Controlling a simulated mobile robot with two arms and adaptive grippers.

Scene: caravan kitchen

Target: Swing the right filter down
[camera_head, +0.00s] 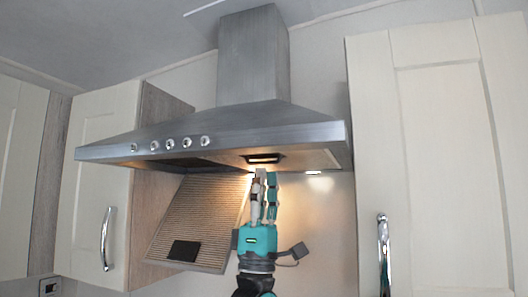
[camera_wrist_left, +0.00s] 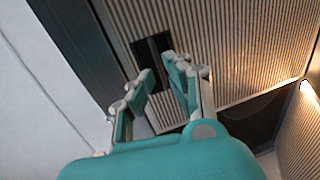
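The range hood (camera_head: 230,133) hangs on the wall. One ribbed filter (camera_head: 205,205) hangs down below its left part, with a black handle (camera_head: 184,250) near its lower edge. My left gripper (camera_head: 264,175) points up under the right part of the hood. In the left wrist view a ribbed filter (camera_wrist_left: 225,40) with a dark handle (camera_wrist_left: 152,58) lies in front of my left gripper (camera_wrist_left: 160,75). Its fingertips are apart, close to the handle; contact cannot be told. My right gripper is not in view.
A second ribbed panel (camera_wrist_left: 302,140) shows at the lower right of the wrist view. Cabinets stand left (camera_head: 100,180) and right (camera_head: 450,160) of the hood, with metal handles. The wall right of my gripper is clear.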

